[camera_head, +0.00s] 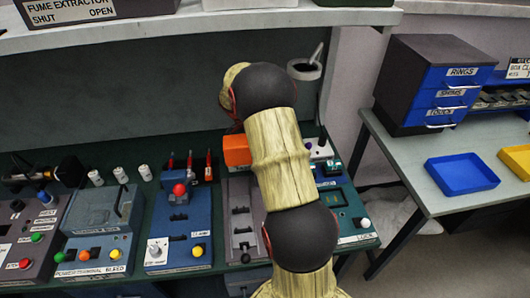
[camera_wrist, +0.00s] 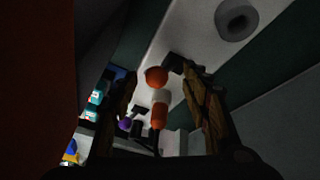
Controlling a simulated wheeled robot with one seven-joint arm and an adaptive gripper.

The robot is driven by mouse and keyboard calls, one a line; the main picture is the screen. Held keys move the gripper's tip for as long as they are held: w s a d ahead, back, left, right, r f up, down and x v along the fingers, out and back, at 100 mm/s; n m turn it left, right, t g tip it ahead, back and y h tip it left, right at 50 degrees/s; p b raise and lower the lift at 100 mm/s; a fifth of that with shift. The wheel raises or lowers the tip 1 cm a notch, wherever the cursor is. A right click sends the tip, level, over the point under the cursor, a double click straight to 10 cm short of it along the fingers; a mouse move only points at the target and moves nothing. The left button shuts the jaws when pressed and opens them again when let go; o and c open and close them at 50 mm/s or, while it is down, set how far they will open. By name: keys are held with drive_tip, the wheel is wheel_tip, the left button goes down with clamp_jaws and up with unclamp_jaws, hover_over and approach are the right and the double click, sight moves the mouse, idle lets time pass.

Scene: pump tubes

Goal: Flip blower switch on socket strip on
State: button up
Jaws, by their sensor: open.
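A grey panel (camera_head: 240,222) with several dark recesses stands on the bench, partly behind my arm in the head view. It may be the socket strip, but I cannot read its label or make out a blower switch. My gripper (camera_wrist: 154,68) is open in the wrist view, its two fingers apart. An orange ball (camera_wrist: 156,77) and an orange-and-white cylinder (camera_wrist: 159,112) show between the fingers. I cannot tell how far beyond the fingertips they lie. My fingers are hidden in the head view.
A blue switch unit (camera_head: 178,225) with a red knob and a grey-blue bleed unit (camera_head: 95,230) stand left of the grey panel. A teal unit (camera_head: 345,208) is at its right. A shelf (camera_head: 190,30) overhangs the bench. A blue tray (camera_head: 461,174) lies on the side table.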

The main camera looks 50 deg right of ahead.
drive_tip(key=shift+x, duration=1.35)
drive_tip(key=shift+c, duration=0.7)
clamp_jaws()
